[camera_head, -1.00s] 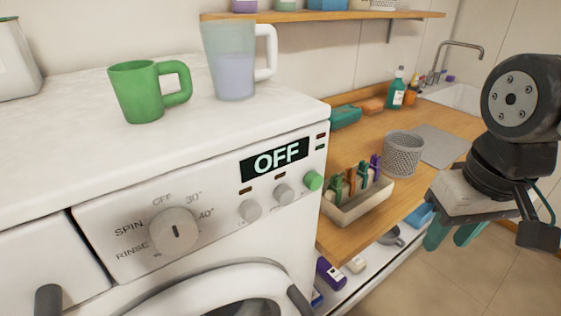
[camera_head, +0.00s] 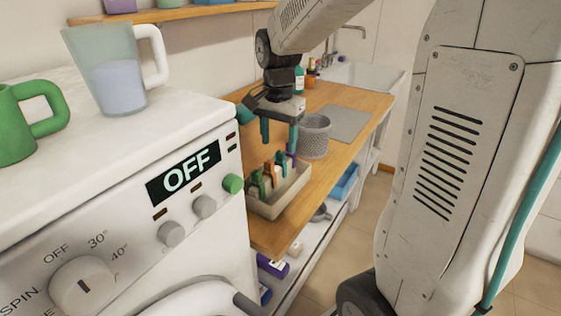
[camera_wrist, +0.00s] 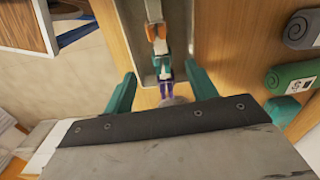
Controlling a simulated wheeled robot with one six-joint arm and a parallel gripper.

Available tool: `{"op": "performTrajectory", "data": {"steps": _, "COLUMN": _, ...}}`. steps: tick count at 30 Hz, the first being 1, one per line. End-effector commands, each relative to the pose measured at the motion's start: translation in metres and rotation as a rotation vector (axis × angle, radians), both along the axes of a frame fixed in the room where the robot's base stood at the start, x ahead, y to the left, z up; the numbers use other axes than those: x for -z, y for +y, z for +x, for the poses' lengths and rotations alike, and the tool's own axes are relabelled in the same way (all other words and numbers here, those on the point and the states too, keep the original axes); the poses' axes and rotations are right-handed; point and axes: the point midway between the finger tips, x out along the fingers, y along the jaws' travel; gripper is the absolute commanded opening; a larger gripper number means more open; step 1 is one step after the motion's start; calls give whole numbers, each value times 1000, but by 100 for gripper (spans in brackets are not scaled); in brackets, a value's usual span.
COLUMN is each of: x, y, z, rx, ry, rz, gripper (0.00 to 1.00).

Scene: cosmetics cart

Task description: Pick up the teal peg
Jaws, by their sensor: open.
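Clothes pegs stand in a row in a beige tray (camera_head: 277,207) on the wooden counter. A teal peg (camera_wrist: 163,69) sits between an orange peg (camera_wrist: 157,40) and a purple peg (camera_wrist: 166,89) in the wrist view. Another teal or green peg (camera_head: 258,184) shows at the tray's near end in the head view. My gripper (camera_head: 279,140) is above the tray's far end, fingers pointing down. In the wrist view its teal fingers (camera_wrist: 160,88) are spread and empty, one on each side of the row near the purple peg. The pegs' lower parts are hidden.
A washing machine (camera_head: 190,135) with a jug (camera_head: 118,85) and green mug (camera_head: 14,130) is at left. Rolled cloths (camera_wrist: 295,76) lie to the right in the wrist view. A grey mat (camera_head: 348,122) lies beyond the basket.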

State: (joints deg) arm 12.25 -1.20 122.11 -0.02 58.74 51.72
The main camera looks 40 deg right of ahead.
Motion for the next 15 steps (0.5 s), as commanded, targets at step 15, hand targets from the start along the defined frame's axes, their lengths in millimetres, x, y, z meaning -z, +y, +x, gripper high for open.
{"op": "performTrajectory", "data": {"steps": 15, "x": 56, "y": -11, "z": 8, "rx": 68, "ry": 10, "rz": 2, "gripper": 57}}
